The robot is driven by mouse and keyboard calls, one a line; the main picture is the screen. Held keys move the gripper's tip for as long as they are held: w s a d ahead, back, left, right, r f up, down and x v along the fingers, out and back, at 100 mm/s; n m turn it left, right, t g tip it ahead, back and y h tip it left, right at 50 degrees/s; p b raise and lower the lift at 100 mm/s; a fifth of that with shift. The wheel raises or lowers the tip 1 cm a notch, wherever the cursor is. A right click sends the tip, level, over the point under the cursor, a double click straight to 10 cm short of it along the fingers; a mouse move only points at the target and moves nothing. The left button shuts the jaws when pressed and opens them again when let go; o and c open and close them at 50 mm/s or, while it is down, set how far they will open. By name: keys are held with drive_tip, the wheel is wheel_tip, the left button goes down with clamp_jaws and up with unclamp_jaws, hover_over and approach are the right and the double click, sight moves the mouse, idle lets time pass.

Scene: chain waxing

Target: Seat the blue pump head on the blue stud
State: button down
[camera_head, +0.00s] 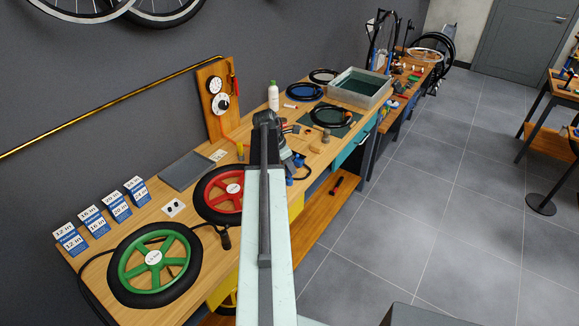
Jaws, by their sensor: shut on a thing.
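My arm reaches forward over the bench, and my gripper (287,158) is at its far end, small and partly hidden behind the arm. It is shut on a small blue piece (298,161), which looks like the blue pump head, with a dark hose (306,172) curving beside it. Another small blue part (290,181) shows just below, near the bench's front edge. I cannot tell whether it is the blue stud or whether the two blue pieces touch.
A red wheel (229,190) and a green wheel (140,264) lie on the bench left of my arm. A wooden gauge board (209,118), white bottle (273,96) and grey bin (386,98) stand farther back. Open tiled floor (430,220) lies to the right.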

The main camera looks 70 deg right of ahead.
drive_tip(key=shift+f+b, duration=1.05)
idle(0.7)
drive_tip(key=c, duration=1.1)
unclamp_jaws()
drive_tip(key=shift+c, duration=0.2)
drive_tip(key=p+v, duration=0.7)
drive_tip(key=shift+r, duration=0.4)
drive_tip(key=shift+w+a, duration=0.1)
